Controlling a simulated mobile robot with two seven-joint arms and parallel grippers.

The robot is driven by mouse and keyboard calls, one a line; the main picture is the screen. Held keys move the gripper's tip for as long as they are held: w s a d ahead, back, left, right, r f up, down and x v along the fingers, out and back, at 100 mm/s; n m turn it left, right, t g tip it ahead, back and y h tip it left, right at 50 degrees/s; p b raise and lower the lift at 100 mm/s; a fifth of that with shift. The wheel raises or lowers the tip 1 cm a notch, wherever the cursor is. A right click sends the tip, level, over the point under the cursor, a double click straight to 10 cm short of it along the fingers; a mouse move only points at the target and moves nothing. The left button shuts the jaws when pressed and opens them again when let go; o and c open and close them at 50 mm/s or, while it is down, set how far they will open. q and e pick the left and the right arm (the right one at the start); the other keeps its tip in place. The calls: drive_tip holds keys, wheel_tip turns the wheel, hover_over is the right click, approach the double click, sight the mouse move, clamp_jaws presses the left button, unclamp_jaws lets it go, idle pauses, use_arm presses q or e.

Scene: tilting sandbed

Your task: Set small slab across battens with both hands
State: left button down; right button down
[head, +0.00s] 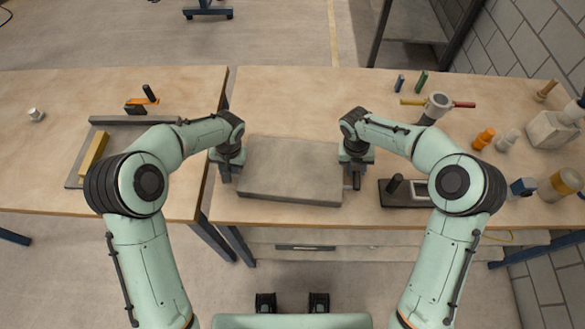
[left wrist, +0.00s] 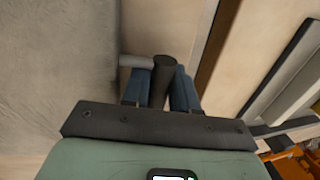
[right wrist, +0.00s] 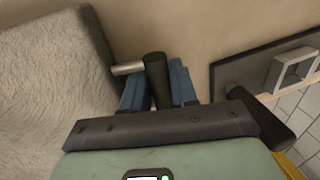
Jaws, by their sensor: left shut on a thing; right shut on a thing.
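The small slab (head: 292,170) is a flat grey block on the right bench, between my two arms; it also fills the left side of the left wrist view (left wrist: 55,60) and of the right wrist view (right wrist: 45,80). My left gripper (head: 226,172) is shut on a dark handle (left wrist: 161,72) at the slab's left side. My right gripper (head: 356,176) is shut on the matching black handle (right wrist: 156,78) at its right side. A short metal stem joins each handle to the slab. I cannot make out battens; any under the slab are hidden. I cannot tell whether the slab is lifted.
Right of the slab lies a dark plate (head: 385,201) with a black knob. The left bench holds a tray with a yellow bar (head: 93,158). A gap separates the benches.

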use_arm(q)
drive_tip(key=shift+w+r, duration=0.15)
drive_tip(key=shift+r, duration=0.05)
use_arm(e)
drive_tip(key=shift+w+r, duration=0.15)
drive_tip(key=shift+r, duration=0.05)
